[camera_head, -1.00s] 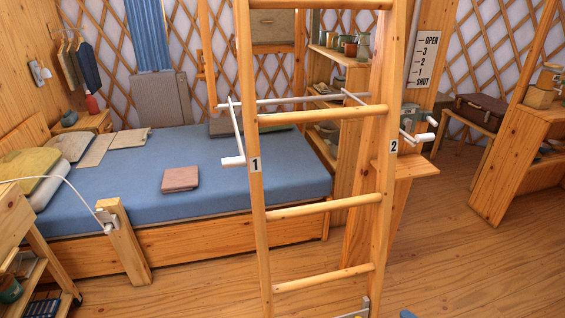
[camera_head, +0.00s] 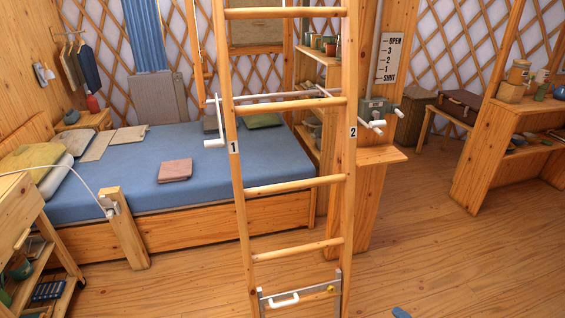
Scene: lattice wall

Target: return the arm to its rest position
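Neither of my arms shows clearly in the head view, and both grippers are out of view. A wooden ladder (camera_head: 241,215) stands upright in front of me, its rails marked 1 and 2. At its foot is a metal bar (camera_head: 300,296) with a white handle and a yellow knob. A small blue piece (camera_head: 401,312) shows at the bottom edge; I cannot tell what it is.
A bed (camera_head: 110,185) with a blue cover lies behind the ladder. A white-handled crank (camera_head: 214,143) shows beside rail 1. A grey box (camera_head: 374,108) with white cranks sits under the OPEN-to-SHUT sign (camera_head: 390,58). The floor (camera_head: 430,245) at right is clear.

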